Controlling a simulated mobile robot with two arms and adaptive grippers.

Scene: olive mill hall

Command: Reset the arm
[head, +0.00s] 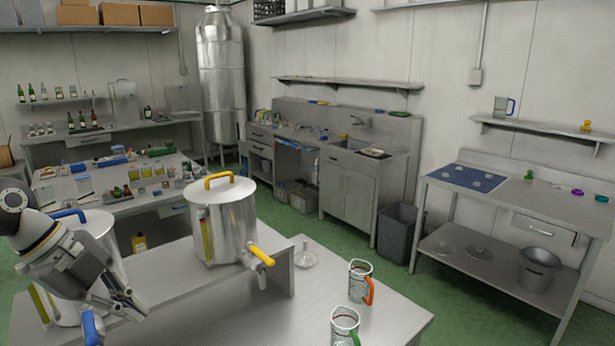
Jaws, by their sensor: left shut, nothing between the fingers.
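My left arm comes in at the lower left. Its gripper (132,303) points down and to the right, shut and empty. It is in front of a steel can with a blue handle (100,232), hiding much of that can. A second steel can with a yellow lid handle and yellow tap (222,222) stands upright on the raised shelf of the near bench, right of the gripper and apart from it. My right gripper is not in view.
On the near bench (395,318) are a clear funnel (306,258), a jug with an orange handle (361,282) and one with a green handle (345,326). A cluttered table (150,200) stands behind. Green floor is open between the benches; a grey bin (399,234) stands there.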

